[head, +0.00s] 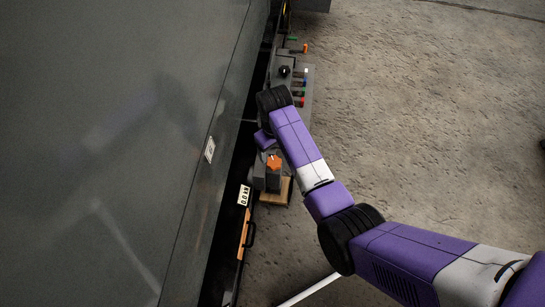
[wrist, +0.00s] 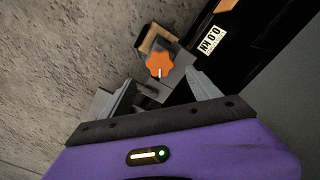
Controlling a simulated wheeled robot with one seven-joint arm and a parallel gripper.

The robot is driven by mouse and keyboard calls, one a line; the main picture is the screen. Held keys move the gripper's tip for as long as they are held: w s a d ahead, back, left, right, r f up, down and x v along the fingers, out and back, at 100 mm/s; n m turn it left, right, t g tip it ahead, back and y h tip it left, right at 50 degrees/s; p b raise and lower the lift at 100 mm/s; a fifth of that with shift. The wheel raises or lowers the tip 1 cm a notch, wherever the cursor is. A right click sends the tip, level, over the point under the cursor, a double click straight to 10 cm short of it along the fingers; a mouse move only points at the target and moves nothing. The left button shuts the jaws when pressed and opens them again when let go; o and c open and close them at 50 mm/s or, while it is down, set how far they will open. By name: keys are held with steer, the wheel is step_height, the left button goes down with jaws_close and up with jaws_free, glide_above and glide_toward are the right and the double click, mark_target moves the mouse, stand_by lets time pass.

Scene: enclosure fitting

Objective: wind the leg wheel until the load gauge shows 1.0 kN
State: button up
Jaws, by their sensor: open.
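The leg wheel is an orange lobed knob (head: 273,162) on top of a dark grey leg in the head view. In the wrist view the orange wheel (wrist: 159,64) shows from above, with a white mark on its near edge. In the head view the gripper is mostly hidden by my arm.
The leg stands on a wooden block (head: 283,193) on the concrete floor. A large grey cabinet (head: 110,120) fills the left. A grey panel (head: 305,85) with coloured knobs lies beyond my wrist. An orange bar with a black handle (head: 245,235) is nearer. Open floor (head: 430,100) lies right.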

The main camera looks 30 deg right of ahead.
mark_target(274, 162)
step_height(274, 162, down, 8)
steer(key=b, duration=0.3)
steer(key=shift+r, duration=0.1)
steer(key=shift+s, duration=0.1)
steer(key=c, duration=1.4)
